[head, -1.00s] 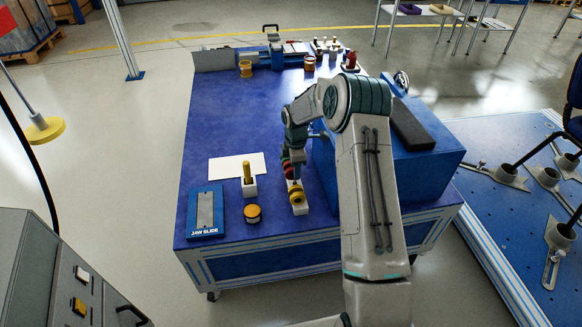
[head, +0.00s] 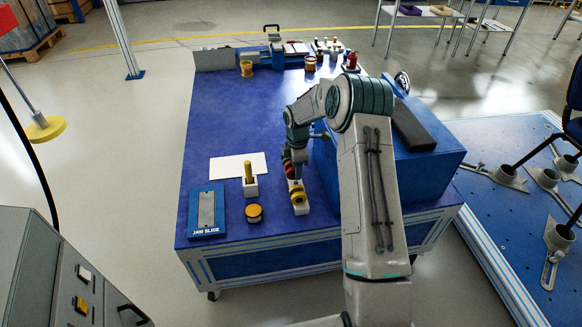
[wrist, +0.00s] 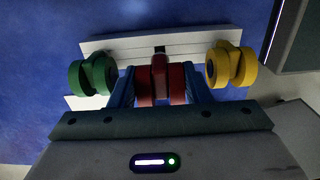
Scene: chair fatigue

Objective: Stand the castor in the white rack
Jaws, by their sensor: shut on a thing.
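The white rack (head: 301,210) stands near the front of the blue table; it also shows in the wrist view (wrist: 125,44). A yellow castor (wrist: 231,64) is at its right end in the wrist view and a green castor (wrist: 93,75) at its left end. My gripper (wrist: 163,92) is shut on a red castor (wrist: 163,78) between these two, at the middle of the rack. The red castor's wheels face the wrist camera. Its far end meets the rack's middle in that view; I cannot tell how deep it sits. In the head view my arm partly hides the rack.
A white block with a yellow post (head: 249,184), a yellow-topped round piece (head: 253,213), a white sheet (head: 238,165) and a blue jaw-slide plate (head: 206,212) lie left of the rack. A large blue box (head: 420,170) stands close on the right. The table's middle is clear.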

